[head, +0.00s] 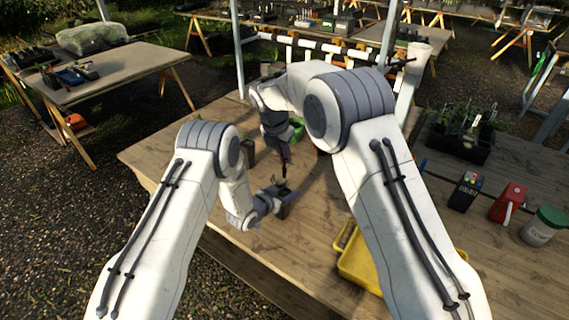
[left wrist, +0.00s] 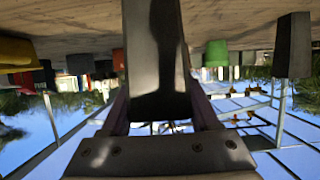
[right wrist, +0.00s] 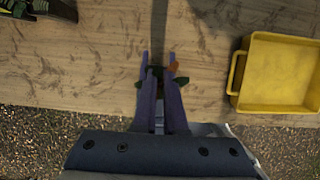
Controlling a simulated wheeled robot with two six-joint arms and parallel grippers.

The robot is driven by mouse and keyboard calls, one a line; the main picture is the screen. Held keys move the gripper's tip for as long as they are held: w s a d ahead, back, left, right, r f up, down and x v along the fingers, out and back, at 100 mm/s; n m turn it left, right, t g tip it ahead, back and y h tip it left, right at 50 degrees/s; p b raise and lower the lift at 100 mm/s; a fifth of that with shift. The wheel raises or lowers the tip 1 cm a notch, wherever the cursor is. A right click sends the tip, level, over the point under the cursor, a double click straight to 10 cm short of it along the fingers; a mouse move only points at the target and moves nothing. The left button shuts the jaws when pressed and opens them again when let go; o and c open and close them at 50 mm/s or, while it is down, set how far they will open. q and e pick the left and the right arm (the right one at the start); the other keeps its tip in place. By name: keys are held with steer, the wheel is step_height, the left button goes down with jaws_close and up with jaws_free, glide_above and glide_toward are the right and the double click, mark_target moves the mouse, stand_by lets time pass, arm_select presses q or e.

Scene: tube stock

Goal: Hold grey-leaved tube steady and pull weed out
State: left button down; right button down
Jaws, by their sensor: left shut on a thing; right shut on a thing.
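The tube, a dark square pot (head: 285,208), stands near the front of the wooden bench. My left gripper (head: 276,200) is shut on it from the side; the dark pot wall (left wrist: 155,45) fills the middle of the left wrist view, between the fingers. Small green leaves (head: 280,182) show at its top. My right gripper (head: 284,172) points down just above the tube, its fingers close together. In the right wrist view, green leaves (right wrist: 181,80) and a small orange bit show at its fingertips (right wrist: 159,72). The weed's stem and the grey leaves cannot be told apart clearly.
A yellow tray (head: 348,262) lies right of the tube, also in the right wrist view (right wrist: 243,101). A green pot (head: 298,128) and a dark pot (head: 248,147) stand farther back. A plant crate (head: 455,148), dark box (head: 465,194), red item (head: 507,204) and jar (head: 541,230) stand at right.

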arm_select(q)
steer(key=shift+c, duration=0.2)
jaws_free()
